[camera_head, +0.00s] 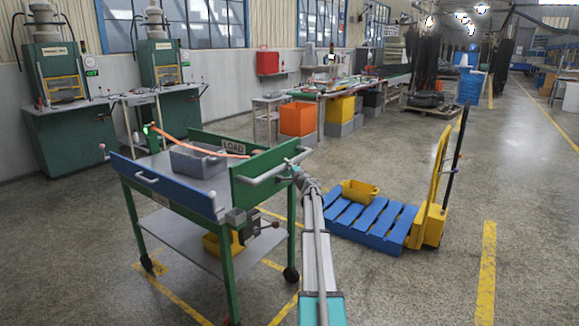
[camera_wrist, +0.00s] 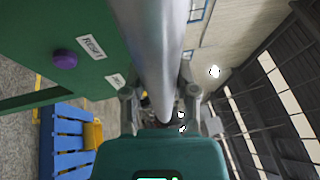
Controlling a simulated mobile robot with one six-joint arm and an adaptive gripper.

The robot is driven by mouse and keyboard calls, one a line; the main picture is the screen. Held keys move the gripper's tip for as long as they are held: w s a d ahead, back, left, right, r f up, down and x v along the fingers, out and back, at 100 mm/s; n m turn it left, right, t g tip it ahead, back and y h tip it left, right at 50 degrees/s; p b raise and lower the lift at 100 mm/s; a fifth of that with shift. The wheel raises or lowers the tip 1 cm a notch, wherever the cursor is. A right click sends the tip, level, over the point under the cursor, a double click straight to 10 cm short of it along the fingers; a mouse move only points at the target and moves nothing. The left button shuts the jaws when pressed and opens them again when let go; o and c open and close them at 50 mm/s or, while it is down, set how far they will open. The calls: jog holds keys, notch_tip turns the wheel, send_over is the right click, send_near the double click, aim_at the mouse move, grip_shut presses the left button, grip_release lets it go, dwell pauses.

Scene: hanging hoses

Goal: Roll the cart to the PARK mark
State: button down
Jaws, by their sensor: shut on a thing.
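The cart (camera_head: 243,245) stands at left centre in the head view, with a green frame, a blue front panel and dark wheels. A label on it reads LOAD. Its grey handle bar (camera_head: 268,174) runs along the right end, and the bar (camera_wrist: 150,50) also crosses the wrist view. My gripper (camera_head: 296,168) is shut on the handle bar, with one finger on each side of it in the wrist view (camera_wrist: 160,98). A grey bin (camera_head: 196,162) sits on the cart's top. I cannot read a PARK mark in either view.
Yellow lines (camera_head: 172,299) mark the floor around the cart. A blue pallet (camera_head: 365,219) with a yellow bin (camera_head: 360,192) and a yellow pallet truck (camera_head: 432,205) stand close on the right. Green machines (camera_head: 65,130) line the left wall. Open floor lies at far right.

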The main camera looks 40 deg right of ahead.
jog(key=shift+c, duration=1.9)
grip_release()
jog(key=shift+s+a+f, duration=0.1)
jog(key=shift+s, duration=0.15)
